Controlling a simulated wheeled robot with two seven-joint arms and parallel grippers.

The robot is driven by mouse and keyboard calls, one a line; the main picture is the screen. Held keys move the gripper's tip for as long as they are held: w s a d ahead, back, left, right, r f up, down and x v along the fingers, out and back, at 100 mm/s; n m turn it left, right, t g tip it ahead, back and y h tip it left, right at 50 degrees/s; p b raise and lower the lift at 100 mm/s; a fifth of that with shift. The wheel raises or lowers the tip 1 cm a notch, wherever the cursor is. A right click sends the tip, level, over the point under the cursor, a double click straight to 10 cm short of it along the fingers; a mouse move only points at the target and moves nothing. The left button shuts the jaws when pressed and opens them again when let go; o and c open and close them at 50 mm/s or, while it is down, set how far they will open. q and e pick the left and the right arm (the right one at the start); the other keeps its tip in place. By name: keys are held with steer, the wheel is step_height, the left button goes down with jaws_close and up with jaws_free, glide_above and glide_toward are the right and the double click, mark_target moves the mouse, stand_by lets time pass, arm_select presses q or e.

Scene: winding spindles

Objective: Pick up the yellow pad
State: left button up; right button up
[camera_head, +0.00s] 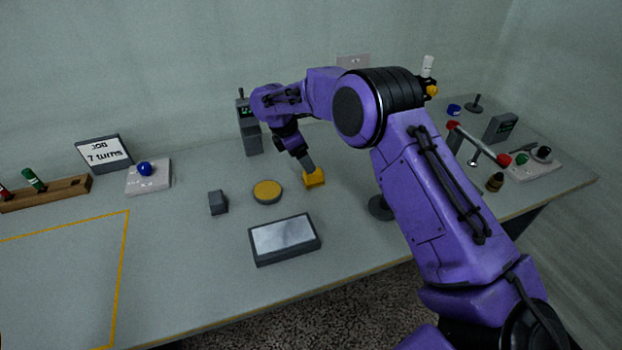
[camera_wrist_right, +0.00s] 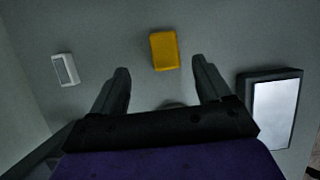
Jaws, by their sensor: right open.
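The yellow pad (camera_head: 314,178) is a small block on the grey table, just right of a round yellow-topped disc (camera_head: 267,190). In the right wrist view the pad (camera_wrist_right: 164,51) is a yellow rectangle beyond the fingertips, between their lines. My right gripper (camera_head: 307,164) reaches down at the pad from above; in the head view its fingers overlap the pad's upper edge. In the wrist view the right gripper (camera_wrist_right: 160,80) is open with nothing between its fingers. Contact with the pad cannot be told. My left gripper is not in view.
A grey-framed panel (camera_head: 284,240) lies in front of the pad, and a small grey block (camera_head: 217,203) stands left of the disc. A dark device (camera_head: 248,125) stands behind. A red-ended bar (camera_head: 478,143) and control box are at right. The table's front left is clear.

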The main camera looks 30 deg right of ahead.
mark_target(314, 174)
steer(key=x, duration=0.2)
steer(key=p+x, duration=0.1)
steer(key=x, duration=0.2)
steer(key=p+x, duration=0.1)
steer(key=x, duration=0.1)
steer(key=shift+s+f, duration=0.2)
steer(key=shift+s, duration=0.1)
steer(key=shift+f, duration=0.2)
steer(key=shift+r, duration=0.1)
steer(key=c, duration=1.1)
